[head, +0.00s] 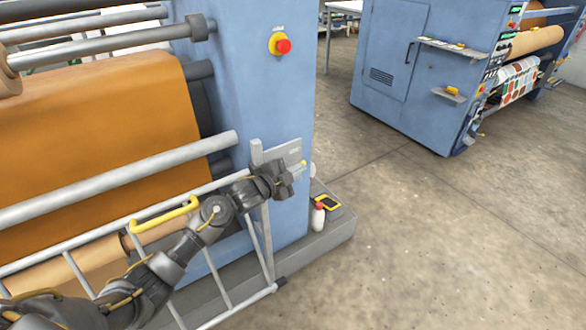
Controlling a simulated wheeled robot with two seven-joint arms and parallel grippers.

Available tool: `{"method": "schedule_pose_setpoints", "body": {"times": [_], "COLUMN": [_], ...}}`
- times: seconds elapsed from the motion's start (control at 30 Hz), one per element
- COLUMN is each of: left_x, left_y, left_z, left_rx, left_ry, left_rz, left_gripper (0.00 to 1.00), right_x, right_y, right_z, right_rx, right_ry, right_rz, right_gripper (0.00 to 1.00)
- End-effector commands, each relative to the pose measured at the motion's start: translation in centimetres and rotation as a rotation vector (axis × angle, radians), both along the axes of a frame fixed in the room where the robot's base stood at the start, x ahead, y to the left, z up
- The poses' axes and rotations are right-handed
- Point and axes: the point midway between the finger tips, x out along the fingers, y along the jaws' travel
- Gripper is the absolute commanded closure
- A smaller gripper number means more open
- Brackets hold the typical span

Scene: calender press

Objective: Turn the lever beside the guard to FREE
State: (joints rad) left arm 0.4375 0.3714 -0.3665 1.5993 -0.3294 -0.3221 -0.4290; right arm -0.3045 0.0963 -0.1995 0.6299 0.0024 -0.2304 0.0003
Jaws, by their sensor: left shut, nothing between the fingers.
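My left gripper (297,173) is at the end of my arm, in front of the blue machine post (245,90). It is shut and holds nothing. A grey plate (289,150) on the post is just above and behind it, with a short upright grey piece at its left. A small yellow tip (303,163) shows right at the fingers; I cannot tell whether they touch it. The gripper hides most of what may be the lever, and its setting cannot be read. The guard, a grey barred frame (268,240) with a yellow handle (165,214), is left of and below the gripper. My right gripper is out of view.
A red button on a yellow box (280,45) is higher on the post. Grey rollers and an orange sheet (95,130) fill the left. Open floor lies right.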

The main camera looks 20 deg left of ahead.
Motion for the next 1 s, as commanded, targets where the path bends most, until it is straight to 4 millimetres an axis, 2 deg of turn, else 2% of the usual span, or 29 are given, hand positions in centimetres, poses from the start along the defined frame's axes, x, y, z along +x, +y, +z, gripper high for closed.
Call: {"method": "schedule_pose_setpoints", "body": {"times": [0.1, 0.27, 0.67, 1.0], "left_x": [0.8, 1.2, 1.3, 1.3], "left_y": [1.0, 1.6, 1.8, 1.7], "left_z": [-0.8, -1.3, -1.4, -1.5], "left_rx": [0.002, 0.002, 0.001, 0.037], "left_ry": [0.001, 0.001, 0.000, 0.044], "left_rz": [0.001, 0.000, -0.001, 0.000], "left_gripper": [1.00, 1.00, 1.00, 1.00], "right_x": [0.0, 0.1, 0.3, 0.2], "right_y": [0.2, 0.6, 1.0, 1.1], "right_z": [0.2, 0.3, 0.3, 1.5], "right_rx": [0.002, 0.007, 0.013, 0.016], "right_ry": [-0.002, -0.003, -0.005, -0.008], "right_rz": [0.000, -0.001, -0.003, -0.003], "right_gripper": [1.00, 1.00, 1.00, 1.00]}}
